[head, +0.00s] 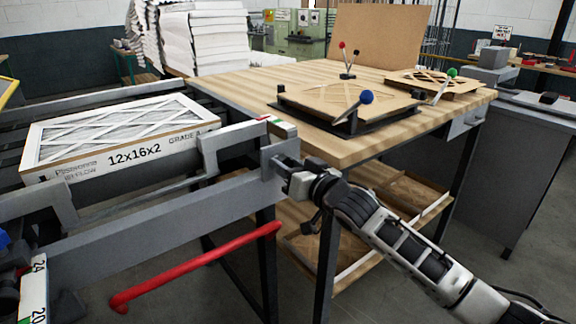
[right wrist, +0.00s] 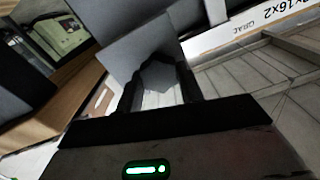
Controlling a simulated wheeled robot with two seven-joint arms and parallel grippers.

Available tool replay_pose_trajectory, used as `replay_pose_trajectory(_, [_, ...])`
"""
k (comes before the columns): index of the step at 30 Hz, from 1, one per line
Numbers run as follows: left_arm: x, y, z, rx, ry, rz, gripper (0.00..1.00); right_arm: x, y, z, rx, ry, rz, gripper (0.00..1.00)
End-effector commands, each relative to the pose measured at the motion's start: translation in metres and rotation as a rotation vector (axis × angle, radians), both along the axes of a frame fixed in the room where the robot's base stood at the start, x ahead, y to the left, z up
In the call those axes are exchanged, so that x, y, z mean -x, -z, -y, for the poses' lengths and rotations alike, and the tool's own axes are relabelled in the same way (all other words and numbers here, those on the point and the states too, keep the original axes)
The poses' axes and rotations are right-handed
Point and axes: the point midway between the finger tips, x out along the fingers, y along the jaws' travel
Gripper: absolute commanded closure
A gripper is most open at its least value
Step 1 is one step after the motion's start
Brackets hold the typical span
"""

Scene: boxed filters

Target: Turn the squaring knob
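My right gripper (head: 287,178) is at the right end of the grey metal frame, by the corner of the workbench. In the right wrist view its two dark fingers (right wrist: 160,88) stand apart on either side of a dark, rounded, knob-like part (right wrist: 158,74), in front of a grey plate. This looks like the squaring knob; in the head view the gripper hides it. I cannot tell whether the fingers press on it. A boxed filter (head: 125,137) marked 12x16x2 lies flat in the frame, between grey jaws (head: 236,145). My left gripper is not in view.
A wooden workbench (head: 235,88) behind carries cardboard pieces on a black fixture (head: 345,124) and ball-topped levers, one blue (head: 366,97). A red bar (head: 195,268) sticks out below the frame. A lower shelf (head: 330,262) holds cardboard trays. White filters (head: 205,40) are stacked behind.

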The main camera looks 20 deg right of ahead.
Motion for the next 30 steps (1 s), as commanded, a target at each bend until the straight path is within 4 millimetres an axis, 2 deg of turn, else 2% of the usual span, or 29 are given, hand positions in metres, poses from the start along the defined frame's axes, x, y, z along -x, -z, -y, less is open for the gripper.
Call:
replay_pose_trajectory(14, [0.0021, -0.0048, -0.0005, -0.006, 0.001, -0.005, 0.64, 0.0005, -0.0016, -0.0008, 0.074, -0.001, 0.028, 0.86])
replay_pose_trajectory(30, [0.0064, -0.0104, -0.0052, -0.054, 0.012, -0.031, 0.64, 0.0010, -0.0021, -0.0024, 0.506, 0.000, 0.184, 0.86])
